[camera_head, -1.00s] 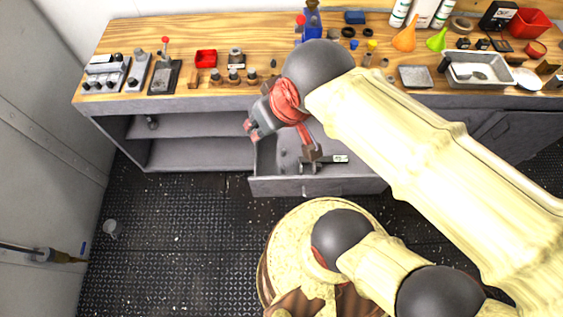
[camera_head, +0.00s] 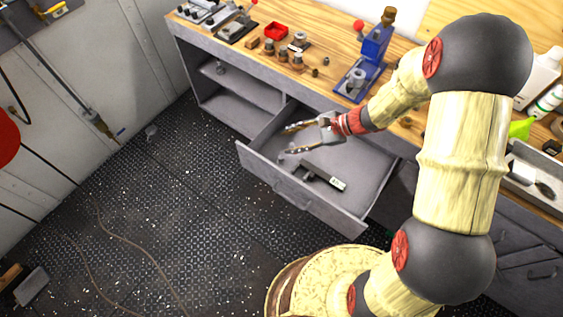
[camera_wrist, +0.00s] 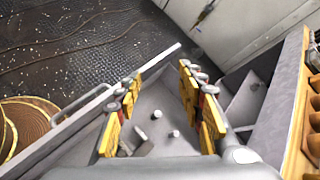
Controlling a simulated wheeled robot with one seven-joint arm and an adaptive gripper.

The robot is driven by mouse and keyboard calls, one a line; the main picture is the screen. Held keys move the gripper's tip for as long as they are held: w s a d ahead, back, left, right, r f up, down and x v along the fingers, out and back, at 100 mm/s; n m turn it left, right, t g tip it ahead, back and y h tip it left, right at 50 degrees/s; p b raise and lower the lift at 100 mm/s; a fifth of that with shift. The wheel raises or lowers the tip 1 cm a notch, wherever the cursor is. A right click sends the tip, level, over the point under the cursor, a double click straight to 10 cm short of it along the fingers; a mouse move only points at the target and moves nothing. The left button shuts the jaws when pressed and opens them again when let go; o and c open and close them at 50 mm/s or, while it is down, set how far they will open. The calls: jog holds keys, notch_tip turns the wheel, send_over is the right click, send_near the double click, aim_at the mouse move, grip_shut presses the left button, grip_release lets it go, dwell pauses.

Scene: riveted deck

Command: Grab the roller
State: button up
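My gripper (camera_head: 288,141) is open and empty above the pulled-out grey drawer (camera_head: 300,205). In the wrist view its yellow-padded fingers (camera_wrist: 158,82) stand apart on both sides of the drawer's inside. A dark tool with a white label (camera_head: 325,178) lies in the drawer, below the gripper in the head view. I cannot tell which of these is the roller.
Open shelves (camera_head: 235,105) are left of the drawer. The dark riveted floor (camera_head: 165,205) in front is mostly clear.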

notch_tip(320, 180, down, 10)
jog(key=w+m+t+b, duration=0.1)
jog(key=w+m+t, duration=0.1)
jog(key=w+m, duration=0.15)
jog(key=m+t, duration=0.2)
jog(key=m, duration=0.3)
send_near(281, 157)
jog(key=shift+w+a+f+b, duration=0.2)
jog(key=shift+a+f+b, duration=0.25)
jog(key=shift+a+f, duration=0.5)
jog(key=shift+w+a+f+m, duration=0.1)
jog(key=shift+f+m, duration=0.15)
jog(key=shift+b+x, duration=0.4)
jog(key=shift+x, duration=0.5)
jog(key=b+x, duration=0.1)
jog(key=x, duration=0.1)
jog(key=b+x, duration=0.1)
jog(key=x, duration=0.2)
jog(key=shift+w+a, duration=0.2)
jog(key=shift+w, duration=0.2)
jog(key=shift+r, duration=0.1)
jog(key=shift+c, duration=1.2)
grip_shut()
